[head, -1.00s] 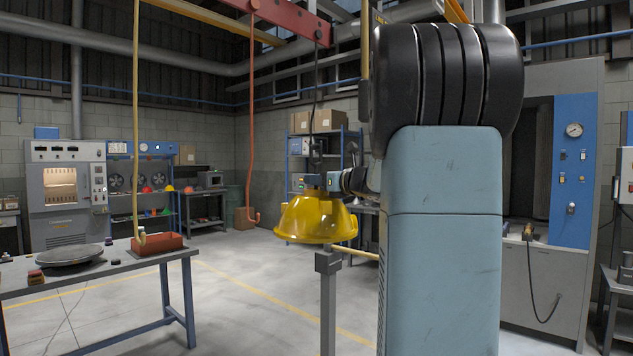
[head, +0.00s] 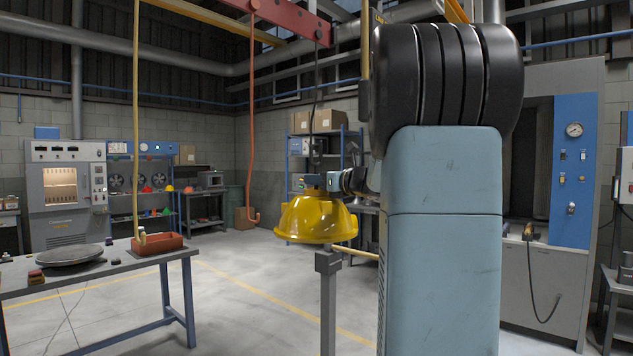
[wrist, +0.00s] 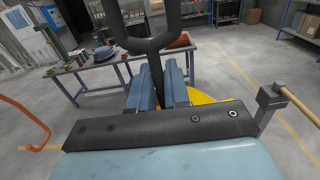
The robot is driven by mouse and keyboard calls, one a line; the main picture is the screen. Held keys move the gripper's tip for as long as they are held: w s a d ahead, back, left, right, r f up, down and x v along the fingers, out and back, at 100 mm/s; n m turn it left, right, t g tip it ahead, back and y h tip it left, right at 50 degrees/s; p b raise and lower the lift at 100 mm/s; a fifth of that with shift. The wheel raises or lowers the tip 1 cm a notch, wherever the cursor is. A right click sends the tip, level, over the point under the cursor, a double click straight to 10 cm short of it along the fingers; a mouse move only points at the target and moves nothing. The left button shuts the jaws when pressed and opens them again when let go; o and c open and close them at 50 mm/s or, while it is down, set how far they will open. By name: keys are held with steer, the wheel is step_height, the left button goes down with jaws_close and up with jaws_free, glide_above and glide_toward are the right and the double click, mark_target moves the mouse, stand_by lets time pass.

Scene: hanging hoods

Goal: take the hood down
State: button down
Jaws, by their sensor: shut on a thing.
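The yellow hood (head: 312,222) hangs upright, a shiny dome with a wide open lower rim, under a dark line from the red overhead beam (head: 285,14). My gripper (head: 314,182) is at the hood's top, reaching in from the right. In the wrist view my gripper (wrist: 157,90) has its two blue fingers closed around a dark stem (wrist: 155,68). The stem rises into a dark fork or loop (wrist: 146,40). Part of the yellow hood (wrist: 208,97) shows below and behind the fingers; the rest is hidden by my gripper.
A grey post (head: 327,300) with a yellowish bar stands just below the hood. A workbench (head: 95,270) with a round plate and a red tray (head: 158,244) is at the left. Open floor lies between.

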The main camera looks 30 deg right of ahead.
mark_target(317, 169)
steer(key=shift+r, duration=0.25)
steer(key=shift+s+r, duration=0.1)
steer(key=shift+r, duration=1.1)
steer(key=shift+s+d, duration=0.1)
steer(key=shift+s, duration=0.1)
steer(key=shift+v, duration=1.5)
steer(key=shift+s+d, duration=0.1)
steer(key=shift+s, duration=0.1)
steer(key=v, duration=0.9)
steer(key=shift+s+r, duration=0.2)
steer(key=shift+s, duration=0.15)
steer(key=shift+w, duration=0.1)
